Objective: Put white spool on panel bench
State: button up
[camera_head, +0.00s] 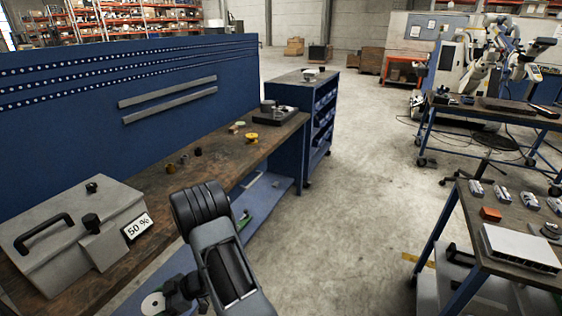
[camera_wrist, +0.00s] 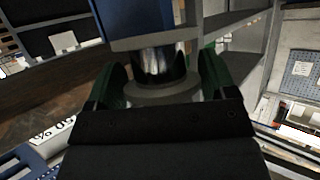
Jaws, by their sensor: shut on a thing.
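A white spool (camera_head: 152,304) shows in part at the bottom edge of the head view, beside my gripper (camera_head: 180,293). In the wrist view a pale, shiny spool body with a round flange (camera_wrist: 157,92) sits between the dark green fingers of my gripper (camera_wrist: 162,80), which is shut on it. Part of the spool is hidden by the gripper and the frame edge. The panel bench (camera_head: 232,168), with a brown wooden top and a blue upright panel behind, runs along the left. The gripper and spool appear in front of the bench's near edge.
A grey case with a handle (camera_head: 50,250) and a "50 %" sign (camera_head: 139,227) take up the bench's near end. Small parts (camera_head: 184,158), a yellow piece (camera_head: 251,137) and a dark device (camera_head: 272,112) stand farther along. Bare wood lies between them.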

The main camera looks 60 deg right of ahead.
aim_at(223, 159)
jog(key=z, duration=1.2)
jog(key=i, duration=0.25)
jog(key=z, duration=0.05)
